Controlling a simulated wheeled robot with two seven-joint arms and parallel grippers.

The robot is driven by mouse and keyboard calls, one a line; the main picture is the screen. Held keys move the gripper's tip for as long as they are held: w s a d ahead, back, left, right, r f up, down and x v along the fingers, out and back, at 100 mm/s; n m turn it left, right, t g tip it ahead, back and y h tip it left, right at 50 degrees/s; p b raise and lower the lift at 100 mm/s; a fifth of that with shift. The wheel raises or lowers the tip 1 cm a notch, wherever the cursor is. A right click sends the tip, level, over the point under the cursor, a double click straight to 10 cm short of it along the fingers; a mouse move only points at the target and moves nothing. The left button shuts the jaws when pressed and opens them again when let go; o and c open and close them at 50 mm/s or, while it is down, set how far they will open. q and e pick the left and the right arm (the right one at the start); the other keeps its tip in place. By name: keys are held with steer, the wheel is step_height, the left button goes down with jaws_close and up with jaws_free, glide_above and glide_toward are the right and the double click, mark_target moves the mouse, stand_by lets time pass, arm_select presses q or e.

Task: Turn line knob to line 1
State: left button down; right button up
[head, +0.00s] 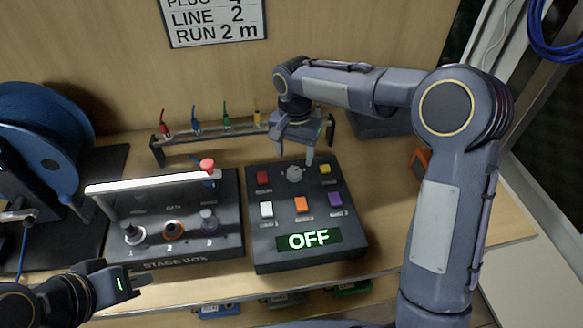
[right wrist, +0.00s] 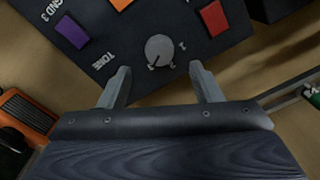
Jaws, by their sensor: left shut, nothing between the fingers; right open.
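The round grey knob (head: 294,173) is on the upper middle of the dark control box (head: 262,252), between a red and a yellow button. In the right wrist view the knob (right wrist: 159,48) has a dark mark toward its lower left. A "1" is printed to its right there. My right gripper (head: 295,154) is open just behind and above the knob. In the right wrist view its fingers (right wrist: 163,84) are spread, with the knob beyond the gap and nothing between them. My left gripper (head: 138,283) is shut and empty, in front of the stage box.
The stage box (head: 230,250) with a raised white bar (head: 145,184) stands left of the control box, whose display reads OFF. A rack (head: 156,148) with several coloured leads is behind. A wall sign (head: 212,22) reads "LINE 2". A blue reel (head: 40,140) stands far left.

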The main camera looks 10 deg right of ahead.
mark_target(294, 171)
step_height(294, 171, down, 6)
steer(key=shift+r, duration=0.1)
steer(key=c, duration=1)
steer(key=shift+n, duration=0.3)
steer(key=n, duration=0.4)
steer(key=shift+n, duration=0.4)
steer(key=n+p, duration=0.1)
steer(key=n, duration=1.1)
steer(key=shift+n+p, duration=0.3)
steer(key=shift+p, duration=0.1)
steer(key=n+p, duration=0.1)
steer(key=n, duration=0.5)
